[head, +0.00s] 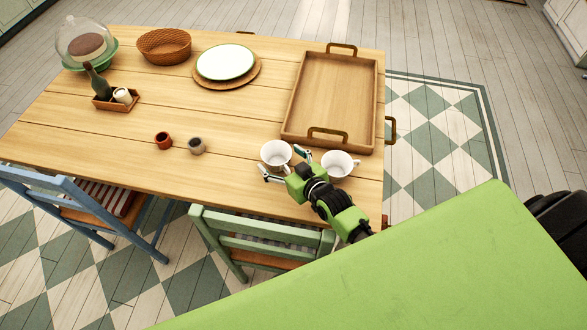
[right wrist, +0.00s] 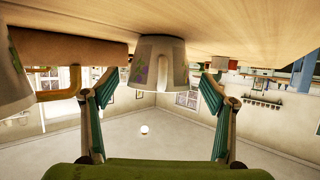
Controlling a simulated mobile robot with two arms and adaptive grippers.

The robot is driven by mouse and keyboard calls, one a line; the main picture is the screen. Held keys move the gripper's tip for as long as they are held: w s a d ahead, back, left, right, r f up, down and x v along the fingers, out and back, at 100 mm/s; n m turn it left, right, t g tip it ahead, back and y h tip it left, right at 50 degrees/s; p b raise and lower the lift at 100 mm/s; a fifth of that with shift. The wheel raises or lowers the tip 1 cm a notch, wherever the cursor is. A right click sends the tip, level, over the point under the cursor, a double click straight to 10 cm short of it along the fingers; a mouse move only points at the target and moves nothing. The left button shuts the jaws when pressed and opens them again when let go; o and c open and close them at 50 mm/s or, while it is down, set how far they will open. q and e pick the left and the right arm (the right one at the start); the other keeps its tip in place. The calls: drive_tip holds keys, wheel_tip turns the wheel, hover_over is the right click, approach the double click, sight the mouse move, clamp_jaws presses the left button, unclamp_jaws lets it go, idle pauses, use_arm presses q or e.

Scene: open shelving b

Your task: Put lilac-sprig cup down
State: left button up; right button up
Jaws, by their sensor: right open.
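The lilac-sprig cup (head: 276,153) stands upright on the wooden table near its front edge. In the right wrist view, which is upside down, this white cup (right wrist: 158,65) shows purple and green sprigs and rests on the tabletop. My right gripper (head: 287,164) is open. Its fingers (right wrist: 158,95) lie on either side of the cup, with gaps visible between them and the cup. My left gripper is not in view.
A second white cup (head: 339,164) stands close to the right of my gripper. A wooden tray (head: 335,95) lies behind the cups. Two small cups, red (head: 163,141) and grey (head: 196,146), stand to the left. A green chair (head: 260,232) stands at the front edge.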

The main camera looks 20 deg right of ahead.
drive_tip(key=v, duration=0.9)
drive_tip(key=shift+s+r, duration=0.25)
drive_tip(key=shift+s, duration=0.1)
